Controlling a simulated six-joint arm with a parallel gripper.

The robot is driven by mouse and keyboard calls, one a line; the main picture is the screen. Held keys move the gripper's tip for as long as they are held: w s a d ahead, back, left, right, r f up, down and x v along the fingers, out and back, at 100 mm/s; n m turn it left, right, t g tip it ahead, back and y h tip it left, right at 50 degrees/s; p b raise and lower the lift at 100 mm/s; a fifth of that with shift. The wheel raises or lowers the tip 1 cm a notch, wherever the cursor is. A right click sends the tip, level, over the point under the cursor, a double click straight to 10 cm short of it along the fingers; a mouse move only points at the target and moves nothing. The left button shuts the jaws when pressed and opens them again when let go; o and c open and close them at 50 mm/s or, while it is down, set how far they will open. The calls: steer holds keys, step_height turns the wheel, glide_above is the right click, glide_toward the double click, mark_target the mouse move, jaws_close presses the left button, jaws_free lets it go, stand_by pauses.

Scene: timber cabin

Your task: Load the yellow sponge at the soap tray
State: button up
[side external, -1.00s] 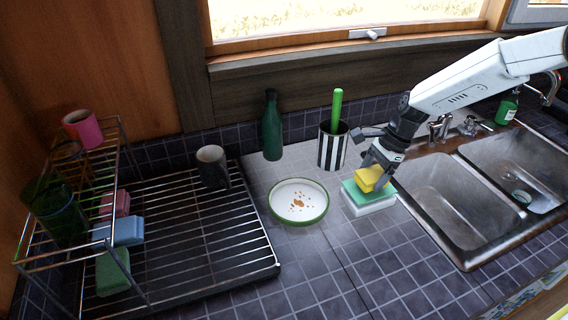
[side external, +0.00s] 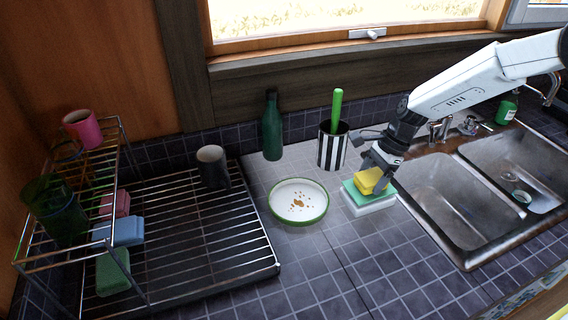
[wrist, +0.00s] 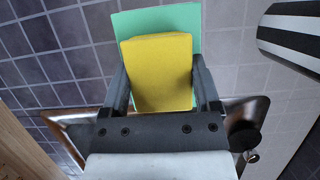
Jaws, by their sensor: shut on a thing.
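The yellow sponge (side external: 371,181) is between the jaws of my gripper (side external: 379,166), which is shut on it. In the wrist view, the fingers of my gripper (wrist: 162,84) press on the left and right sides of the sponge (wrist: 157,70). A flat slab with a green top and white base, apparently the soap tray (side external: 362,202), lies on the counter directly below the sponge. Its green top (wrist: 135,22) shows behind the sponge in the wrist view. The sponge is over the slab; whether they touch is hard to tell.
A black-and-white striped cup (side external: 333,148) with a green handle stands close behind. A green-rimmed plate with crumbs (side external: 284,206) lies left, and the sink (side external: 440,190) right. A dish rack (side external: 190,265) and green bottle (side external: 272,130) stand further left. The front counter is clear.

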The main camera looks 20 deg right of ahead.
mark_target(372, 182)
steer(key=shift+f, duration=0.55)
stand_by(0.7)
stand_by(0.6)
steer(key=shift+r, duration=3.55)
steer(key=shift+s+d+f, duration=0.1)
steer(key=shift+s+d+f+n+g, duration=0.2)
steer(key=shift+s+n+g, duration=0.1)
steer(key=shift+n, duration=0.25)
steer(key=shift+s+d+f+n+g, duration=0.15)
steer(key=shift+s+n+g, duration=0.1)
steer(key=shift+n, duration=0.3)
steer(key=s+d+f+n+g+h, duration=0.2)
steer(key=s+d+n, duration=0.4)
steer(key=n, duration=0.9)
steer(key=shift+s+d+f+n+g+h, duration=0.35)
steer(key=shift+s+g+h, duration=0.3)
steer(key=shift+s+h, duration=0.45)
